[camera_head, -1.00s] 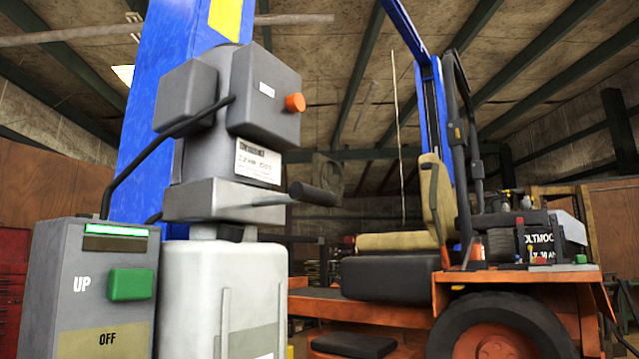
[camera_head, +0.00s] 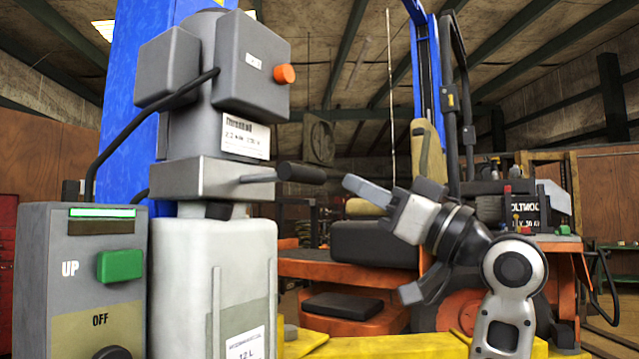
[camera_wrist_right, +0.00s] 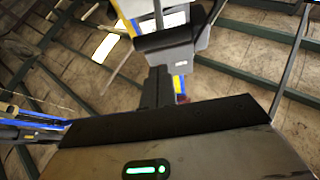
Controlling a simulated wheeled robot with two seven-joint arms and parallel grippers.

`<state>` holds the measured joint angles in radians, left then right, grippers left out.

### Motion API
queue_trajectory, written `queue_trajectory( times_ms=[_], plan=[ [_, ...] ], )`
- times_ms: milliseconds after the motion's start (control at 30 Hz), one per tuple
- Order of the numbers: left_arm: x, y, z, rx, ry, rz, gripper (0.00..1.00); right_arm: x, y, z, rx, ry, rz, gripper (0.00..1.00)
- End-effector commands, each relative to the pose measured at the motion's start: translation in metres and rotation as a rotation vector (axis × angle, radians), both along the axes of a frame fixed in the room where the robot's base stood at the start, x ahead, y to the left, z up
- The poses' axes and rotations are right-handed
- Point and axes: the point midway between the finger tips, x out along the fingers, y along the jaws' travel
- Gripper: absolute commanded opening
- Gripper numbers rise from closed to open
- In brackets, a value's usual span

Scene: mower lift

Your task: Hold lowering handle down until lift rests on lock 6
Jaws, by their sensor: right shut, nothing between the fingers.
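The lowering handle (camera_head: 301,172) is a short rod with a black grip, sticking out to the right from the grey block (camera_head: 215,179) of the lift's power unit. It looks roughly level. My right gripper (camera_head: 350,186) comes in from the right, fingers shut and empty. Its tip is just right of the handle's end and slightly lower, with a small gap in the picture; the depth between them is unclear. In the right wrist view the dark fingers (camera_wrist_right: 157,90) point towards grey and black parts of what looks like the power unit (camera_wrist_right: 175,48). The lock 6 position is not visible. My left gripper is not in view.
A grey control box (camera_head: 80,285) with a green UP button (camera_head: 121,265) stands at the left. A blue lift post (camera_head: 125,130) rises behind the power unit. A white tank (camera_head: 205,265) is below the handle. An orange mower (camera_head: 350,270) stands behind my right arm.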

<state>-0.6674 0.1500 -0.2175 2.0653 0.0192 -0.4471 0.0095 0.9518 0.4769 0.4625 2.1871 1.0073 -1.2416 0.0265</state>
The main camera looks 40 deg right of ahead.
Motion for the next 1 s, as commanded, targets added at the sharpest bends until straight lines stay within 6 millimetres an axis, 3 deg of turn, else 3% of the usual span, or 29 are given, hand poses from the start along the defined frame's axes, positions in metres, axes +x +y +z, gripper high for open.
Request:
queue_trajectory(
  times_ms=[33,167,533,767,1000],
  plan=[
    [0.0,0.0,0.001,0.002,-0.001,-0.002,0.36,-0.013,-0.002,0.015,-0.002,-0.033,0.007,0.0],
    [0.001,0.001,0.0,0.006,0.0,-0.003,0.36,-0.029,-0.005,0.028,-0.007,-0.067,0.017,0.0],
    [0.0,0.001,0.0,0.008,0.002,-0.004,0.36,-0.028,-0.004,0.03,-0.006,-0.069,0.018,0.0],
    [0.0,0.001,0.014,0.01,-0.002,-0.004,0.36,-0.005,0.006,0.047,-0.005,-0.066,0.022,0.0],
    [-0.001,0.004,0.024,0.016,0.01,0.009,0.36,0.037,0.023,0.075,-0.003,-0.067,0.023,0.0]
  ],
)
